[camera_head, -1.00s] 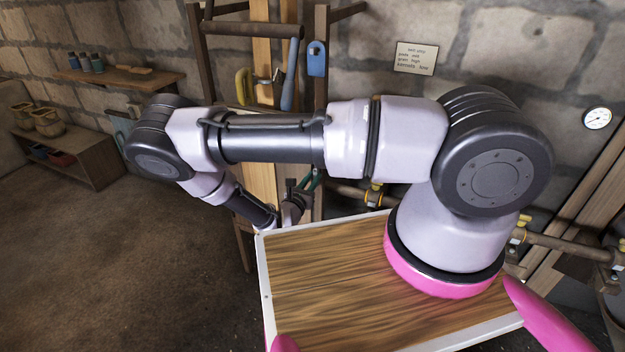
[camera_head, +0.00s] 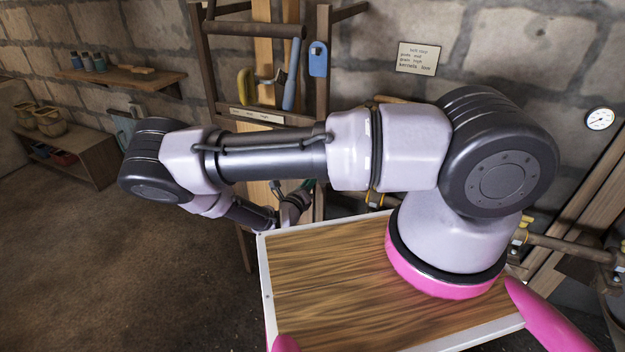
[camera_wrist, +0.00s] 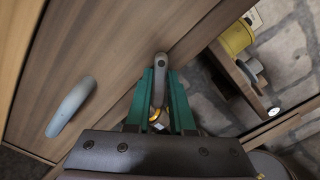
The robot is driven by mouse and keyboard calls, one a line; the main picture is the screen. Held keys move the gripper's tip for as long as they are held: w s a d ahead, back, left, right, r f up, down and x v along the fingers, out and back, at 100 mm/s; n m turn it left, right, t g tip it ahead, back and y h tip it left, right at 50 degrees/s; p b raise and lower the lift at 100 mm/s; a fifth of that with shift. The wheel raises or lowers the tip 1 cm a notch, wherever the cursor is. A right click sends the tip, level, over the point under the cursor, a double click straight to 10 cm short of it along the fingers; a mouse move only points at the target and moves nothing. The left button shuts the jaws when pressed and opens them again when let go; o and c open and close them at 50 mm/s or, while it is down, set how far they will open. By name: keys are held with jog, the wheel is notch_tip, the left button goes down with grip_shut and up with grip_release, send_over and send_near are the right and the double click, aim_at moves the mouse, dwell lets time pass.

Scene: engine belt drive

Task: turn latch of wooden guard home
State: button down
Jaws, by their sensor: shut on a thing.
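In the wrist view, the wooden guard (camera_wrist: 115,50) is a brown plank panel filling the upper left and middle. Its latch (camera_wrist: 160,64) is a grey lever with a rounded end, and a brass-coloured part shows lower down between the fingers. My gripper (camera_wrist: 161,75) has green fingers on both sides of the lever and is shut on it. A grey bar handle (camera_wrist: 70,106) sits on the panel to the left. In the head view, my gripper (camera_head: 308,185) is small and partly hidden behind my arm, in front of the wooden frame.
A yellow object (camera_wrist: 237,38) stands beyond the panel's right edge in the wrist view, before the stone wall. In the head view, a wooden rack (camera_head: 322,110) holds a blue tag (camera_head: 318,59). Valved pipes (camera_head: 560,243) run at right. The floor at left is clear.

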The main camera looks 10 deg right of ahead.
jog(key=shift+w+a+f+n, duration=0.1)
jog(key=shift+f+n, duration=0.1)
jog(key=shift+n, duration=1.45)
jog(key=shift+a+f+n, duration=0.1)
jog(key=shift+f+n, duration=0.05)
jog(key=shift+n, duration=1.45)
jog(key=shift+w+a+f+n, duration=0.1)
jog(key=shift+f+n, duration=0.1)
jog(key=shift+n, duration=1.45)
jog(key=c, duration=0.8)
grip_release()
jog(key=v, duration=1.1)
jog(key=shift+d, duration=0.1)
